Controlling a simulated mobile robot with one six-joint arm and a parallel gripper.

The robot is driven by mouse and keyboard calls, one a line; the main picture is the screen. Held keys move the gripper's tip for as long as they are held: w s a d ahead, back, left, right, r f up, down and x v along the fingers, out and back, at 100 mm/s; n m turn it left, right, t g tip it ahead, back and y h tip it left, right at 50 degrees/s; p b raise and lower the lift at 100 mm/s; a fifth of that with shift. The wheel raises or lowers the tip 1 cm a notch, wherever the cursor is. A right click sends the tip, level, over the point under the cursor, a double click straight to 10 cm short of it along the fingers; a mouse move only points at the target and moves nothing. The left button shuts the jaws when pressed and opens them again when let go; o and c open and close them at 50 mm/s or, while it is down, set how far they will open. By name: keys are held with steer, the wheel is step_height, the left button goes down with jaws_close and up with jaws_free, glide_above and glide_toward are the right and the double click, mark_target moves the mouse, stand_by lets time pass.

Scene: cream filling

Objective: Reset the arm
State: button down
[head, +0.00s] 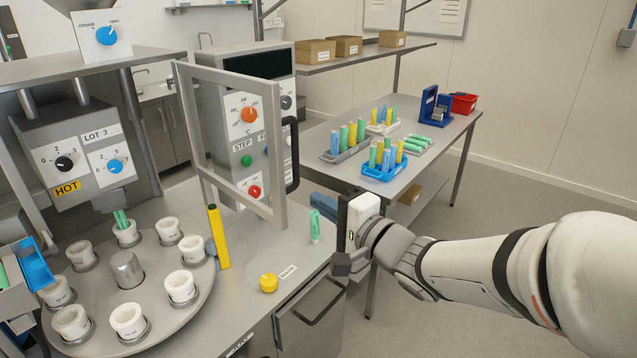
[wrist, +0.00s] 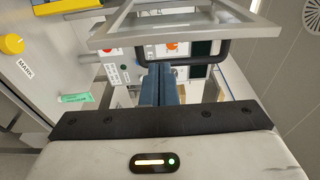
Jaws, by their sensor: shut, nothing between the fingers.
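My gripper (head: 325,203) is right of the open door frame, past the counter's right edge in the head view. In the wrist view my gripper (wrist: 160,72) shows its blue fingers pressed together with nothing between them. They point toward the black door handle (wrist: 205,57), but I cannot tell the distance. My white arm reaches in from the right side of the head view.
The open metal door frame (head: 228,78) stands left of my gripper. A green tube (head: 315,226) stands on the counter near a yellow knob (head: 269,283). A turntable (head: 95,310) carries several white cups. Racks of tubes (head: 384,172) stand on the rear table.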

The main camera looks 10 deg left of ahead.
steer(key=d+f+n+h, duration=0.1)
steer(key=d+f+h, duration=0.2)
steer(key=d+h, duration=0.55)
steer(key=d+f+h, duration=0.3)
steer(key=d+h, duration=0.2)
steer(key=d, duration=0.7)
steer(key=s+d+f+n+g, duration=0.2)
steer(key=s+d+n+g, duration=0.1)
steer(key=s, duration=0.4)
steer(key=s+d+f+n+g+h, duration=0.1)
steer(key=s+d+f+n+g, duration=0.2)
steer(key=s, duration=0.5)
steer(key=shift+s+g, duration=0.15)
steer(key=shift+g, duration=0.45)
steer(key=shift+a, duration=0.1)
